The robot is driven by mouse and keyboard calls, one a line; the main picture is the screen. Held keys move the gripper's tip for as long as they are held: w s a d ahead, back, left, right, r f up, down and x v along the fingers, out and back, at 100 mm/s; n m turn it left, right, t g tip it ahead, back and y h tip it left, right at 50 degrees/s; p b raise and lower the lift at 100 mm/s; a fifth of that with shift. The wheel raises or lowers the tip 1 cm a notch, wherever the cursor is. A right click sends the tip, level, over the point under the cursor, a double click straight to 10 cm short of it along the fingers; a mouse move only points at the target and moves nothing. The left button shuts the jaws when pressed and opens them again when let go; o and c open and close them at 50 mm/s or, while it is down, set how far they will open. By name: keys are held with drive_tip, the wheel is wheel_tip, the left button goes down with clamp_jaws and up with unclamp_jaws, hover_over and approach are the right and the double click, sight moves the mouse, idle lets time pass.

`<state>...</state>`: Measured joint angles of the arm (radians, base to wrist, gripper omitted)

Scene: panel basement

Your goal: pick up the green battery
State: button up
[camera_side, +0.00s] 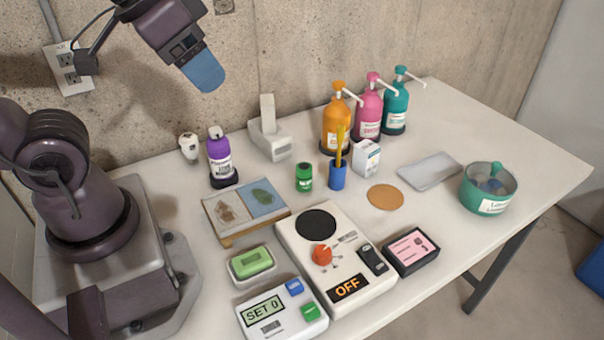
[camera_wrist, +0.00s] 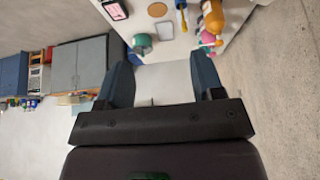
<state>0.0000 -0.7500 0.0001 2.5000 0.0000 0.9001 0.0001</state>
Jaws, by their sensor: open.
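A small upright green cylinder (camera_side: 304,177) with a printed label stands mid-table, just left of a blue cup. It is the thing that looks most like the green battery, though it is too small to be sure. In the wrist view I cannot make it out. My gripper (camera_side: 203,74) is high above the back left of the table, well apart from the cylinder. In the wrist view my gripper (camera_wrist: 163,80) has its two blue fingers wide apart with nothing between them.
The blue cup (camera_side: 338,177) holds a yellow item close beside the cylinder. Orange (camera_side: 336,125), pink and teal pump bottles stand behind. A white box (camera_side: 366,157), grey stand (camera_side: 270,138) and purple bottle (camera_side: 219,160) are nearby. A white hotplate (camera_side: 345,268) stands in front.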

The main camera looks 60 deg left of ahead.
idle(0.3)
drive_tip(key=shift+o, duration=0.9)
drive_tip(key=shift+d, duration=0.1)
